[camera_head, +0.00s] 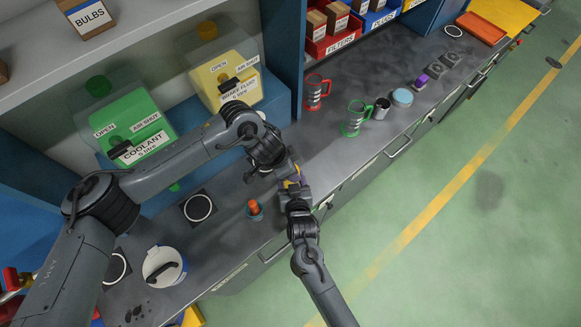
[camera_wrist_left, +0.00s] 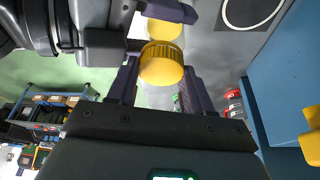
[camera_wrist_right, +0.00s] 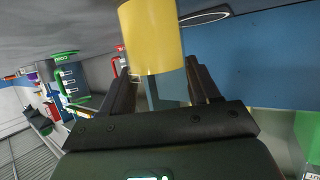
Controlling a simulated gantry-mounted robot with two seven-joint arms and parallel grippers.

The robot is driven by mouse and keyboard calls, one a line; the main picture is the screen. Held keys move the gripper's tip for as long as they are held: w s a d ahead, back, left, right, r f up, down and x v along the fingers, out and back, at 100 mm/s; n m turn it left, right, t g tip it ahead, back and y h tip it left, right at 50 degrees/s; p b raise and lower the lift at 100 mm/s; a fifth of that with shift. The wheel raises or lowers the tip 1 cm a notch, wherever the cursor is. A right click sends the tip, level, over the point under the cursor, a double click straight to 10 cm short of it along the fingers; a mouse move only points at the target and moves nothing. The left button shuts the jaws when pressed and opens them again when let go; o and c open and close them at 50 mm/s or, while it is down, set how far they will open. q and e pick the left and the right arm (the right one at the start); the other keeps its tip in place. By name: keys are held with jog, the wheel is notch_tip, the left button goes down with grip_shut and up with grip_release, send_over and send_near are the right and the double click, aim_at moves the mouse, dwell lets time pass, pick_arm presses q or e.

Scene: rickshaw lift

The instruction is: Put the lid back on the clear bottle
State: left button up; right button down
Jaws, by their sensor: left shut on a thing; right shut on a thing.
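A yellow ribbed lid (camera_wrist_left: 162,64) sits between the fingers of my left gripper (camera_wrist_left: 158,88), which is shut on it. In the left wrist view, more yellow shows just behind the lid. Whether lid and bottle touch is hidden.
An orange-topped small container (camera_head: 254,209) stands near the grippers. A white tub (camera_head: 163,268) is front left. Coolant (camera_head: 135,128) and brake fluid (camera_head: 226,80) containers are behind. Open floor lies right.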

pick_arm(q)
jog(key=m+g, duration=0.1)
jog(key=m, duration=0.4)
jog(key=shift+m+g, duration=0.3)
jog(key=shift+g, duration=0.1)
jog(key=o, duration=1.1)
jog(key=shift+s, duration=0.15)
jog(key=shift+d, duration=0.1)
jog(key=shift+r, duration=2.3)
jog(key=shift+w, duration=0.2)
jog(key=shift+c, duration=0.4)
